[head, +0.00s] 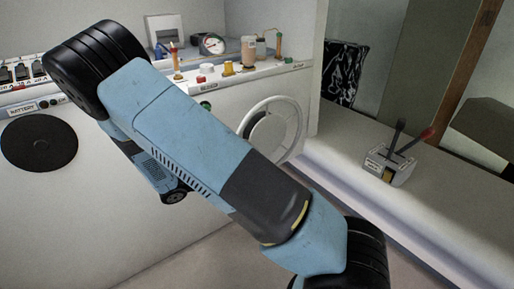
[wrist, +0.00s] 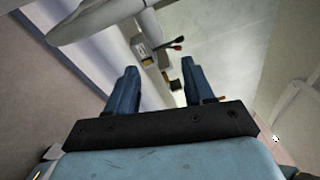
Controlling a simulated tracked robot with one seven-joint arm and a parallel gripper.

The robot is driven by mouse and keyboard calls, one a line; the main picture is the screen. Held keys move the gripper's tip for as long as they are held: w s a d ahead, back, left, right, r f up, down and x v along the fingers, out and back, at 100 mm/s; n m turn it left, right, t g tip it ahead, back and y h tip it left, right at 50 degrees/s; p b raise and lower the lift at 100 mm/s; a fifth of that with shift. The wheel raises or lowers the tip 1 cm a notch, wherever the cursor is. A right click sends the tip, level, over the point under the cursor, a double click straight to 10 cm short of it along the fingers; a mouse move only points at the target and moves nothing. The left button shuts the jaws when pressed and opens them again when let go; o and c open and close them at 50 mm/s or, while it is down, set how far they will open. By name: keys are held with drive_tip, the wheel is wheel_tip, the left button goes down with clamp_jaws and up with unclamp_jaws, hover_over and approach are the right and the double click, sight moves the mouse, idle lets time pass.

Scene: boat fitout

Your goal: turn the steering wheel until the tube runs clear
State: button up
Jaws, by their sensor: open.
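The steering wheel (head: 303,125) is a pale ring with a grey hub on the white console front in the head view; my arm covers its lower left part. Pale curved bars, likely the wheel (wrist: 75,25), cross the top left of the wrist view. A clear-walled cylinder with brownish contents (head: 248,53) stands on the console ledge; I cannot tell whether it is the tube. My gripper (wrist: 160,72) is open and empty, its two blue fingers apart and pointing toward the wheel side. The fingers do not show in the head view.
A lever box (head: 389,165) with black and red-tipped levers stands on the right bench; it also shows beyond my fingers in the wrist view (wrist: 145,49). A gauge (head: 213,44) and several small fittings line the ledge. A black disc (head: 39,143) is at left.

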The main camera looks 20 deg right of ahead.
drive_tip(key=w+d+n+t, duration=0.3)
drive_tip(key=w+d, duration=0.2)
drive_tip(key=d, duration=0.5)
drive_tip(key=shift+w+d+r+n+h, duration=0.15)
drive_tip(key=shift+r+n+h, duration=0.25)
drive_tip(key=shift+c, duration=0.4)
clamp_jaws()
idle(0.4)
